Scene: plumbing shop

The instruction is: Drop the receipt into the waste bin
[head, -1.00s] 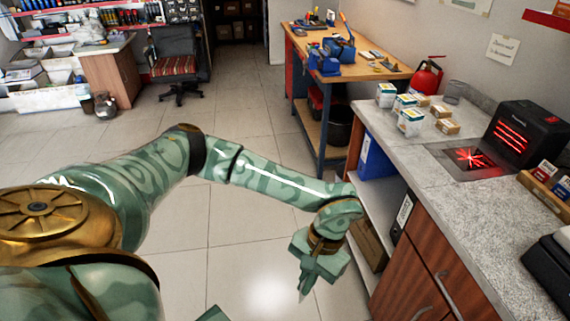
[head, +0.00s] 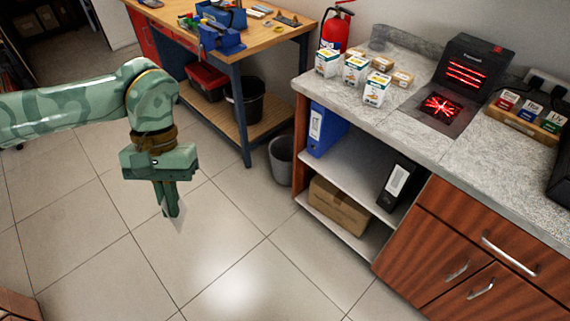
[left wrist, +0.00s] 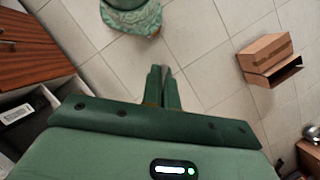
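My left gripper (head: 170,208) hangs fingers down over the open floor, left of the counter. Its fingers are close together in the left wrist view (left wrist: 158,78). A thin pale sliver, apparently the receipt (head: 162,210), shows at the fingertips, nearly edge-on. A grey waste bin (head: 281,162) stands on the floor between the workbench and the counter, right of the gripper and apart from it. The bin's inside is mostly hidden. My right gripper is not in view.
The counter (head: 420,135) carries small boxes and a black device with red lights. Its open shelves hold a blue binder (head: 325,130) and a carton (head: 338,206). A black bucket (head: 246,102) sits on the workbench's lower shelf. The floor in front is clear.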

